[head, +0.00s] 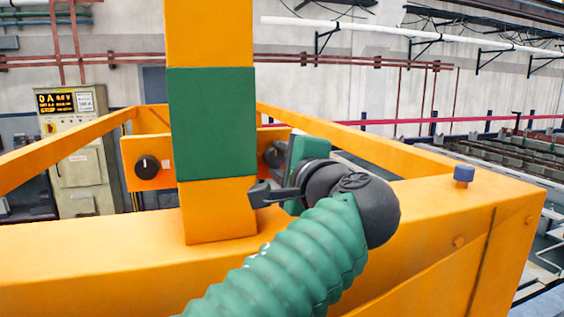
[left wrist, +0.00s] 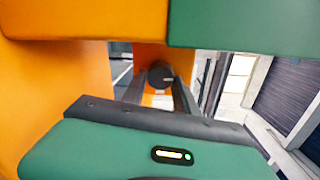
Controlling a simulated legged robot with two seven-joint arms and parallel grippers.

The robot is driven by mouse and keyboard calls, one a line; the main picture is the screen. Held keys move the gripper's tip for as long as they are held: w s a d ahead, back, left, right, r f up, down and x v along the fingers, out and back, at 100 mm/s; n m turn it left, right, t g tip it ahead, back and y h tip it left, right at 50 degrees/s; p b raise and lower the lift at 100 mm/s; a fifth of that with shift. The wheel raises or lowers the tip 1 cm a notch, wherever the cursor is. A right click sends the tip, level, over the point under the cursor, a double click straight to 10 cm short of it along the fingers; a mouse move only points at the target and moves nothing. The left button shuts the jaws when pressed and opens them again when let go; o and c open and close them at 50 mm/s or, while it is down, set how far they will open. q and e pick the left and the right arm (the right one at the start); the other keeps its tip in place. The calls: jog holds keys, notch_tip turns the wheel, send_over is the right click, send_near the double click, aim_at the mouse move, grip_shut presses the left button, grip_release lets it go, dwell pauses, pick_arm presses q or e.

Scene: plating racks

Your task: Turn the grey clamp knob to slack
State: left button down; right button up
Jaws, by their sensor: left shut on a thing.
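The grey clamp knob (head: 272,156) is a dark round knob on the orange plate just right of the orange post, partly hidden in the head view. In the left wrist view the knob (left wrist: 160,74) sits between the far ends of my two dark fingers, with a small pale mark on its face. My left gripper (left wrist: 163,84) is shut on this knob. In the head view my left gripper (head: 280,162) reaches past the right side of the post, its fingers mostly hidden. My right gripper is in neither view.
The upright orange post (head: 220,215) with a green band stands close to my gripper. A black knob (head: 148,166) is on the plate left of it. Orange beams (head: 90,245) surround the space. A blue cap (head: 464,174) stands on the right beam. A control cabinet (head: 78,150) is behind.

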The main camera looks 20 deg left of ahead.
pick_arm(q)
jog(key=c, duration=0.9)
grip_release()
jog(key=shift+f, duration=0.15)
jog(key=shift+c, duration=0.2)
jog(key=b+v, duration=0.2)
jog(key=v, duration=0.3)
jog(key=shift+s+d+f, duration=0.15)
jog(key=shift+d+f, duration=0.05)
jog(key=b+v, duration=0.1)
jog(key=v, duration=1)
jog(key=shift+d+r, duration=0.2)
jog(key=shift+s, duration=0.1)
jog(key=shift+a, duration=0.15)
